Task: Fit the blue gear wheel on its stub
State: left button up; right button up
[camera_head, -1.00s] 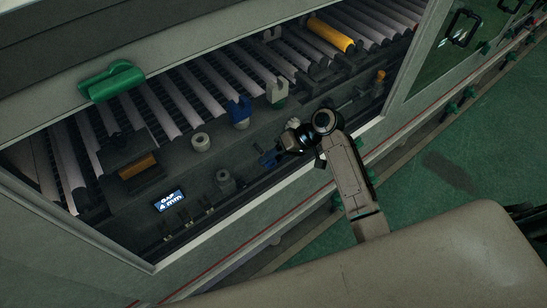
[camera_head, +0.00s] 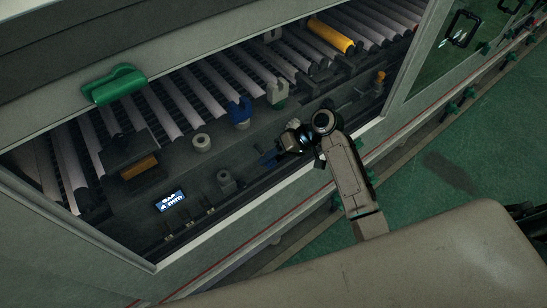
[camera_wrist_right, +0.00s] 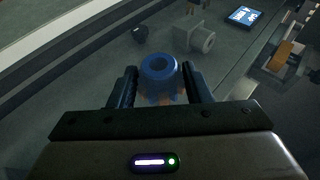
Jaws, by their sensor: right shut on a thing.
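My right gripper (camera_head: 270,158) reaches in over the dark front ledge of the machine. In the right wrist view, my right gripper (camera_wrist_right: 159,84) is shut on the blue gear wheel (camera_wrist_right: 160,68), a blue round part with a central hole facing the camera. In the head view, the wheel is too small and dark to make out clearly. A grey block with a short round stub (camera_wrist_right: 203,41) stands beyond the wheel in the wrist view, apart from it. It appears to be the grey post (camera_head: 226,181) left of the gripper in the head view. My left gripper is not in view.
A white ring (camera_head: 201,142), a blue fork (camera_head: 240,112) and a white-green fork (camera_head: 277,93) stand along the rollers. A lit display (camera_head: 170,201) reads "GAP 4 mm". A dark block with an orange roller (camera_head: 139,168) is at left. A green handle (camera_head: 115,86) is on the upper frame.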

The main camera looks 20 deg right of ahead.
jog(key=shift+w+a+b, duration=0.1)
jog(key=shift+w+a, duration=0.2)
jog(key=shift+w, duration=0.55)
jog(key=shift+w+a+b, duration=0.1)
jog(key=shift+w+a, duration=0.2)
jog(key=shift+w, duration=0.5)
jog(key=shift+w+a+b, duration=0.1)
jog(key=shift+w+a, duration=0.2)
jog(key=shift+w, duration=0.55)
dwell(0.3)
jog(key=o, duration=1.3)
jog(key=b+v, duration=0.3)
jog(key=v, duration=0.7)
jog(key=shift+d+r, duration=0.3)
jog(key=shift+s+f, duration=0.1)
jog(key=shift+s, duration=0.05)
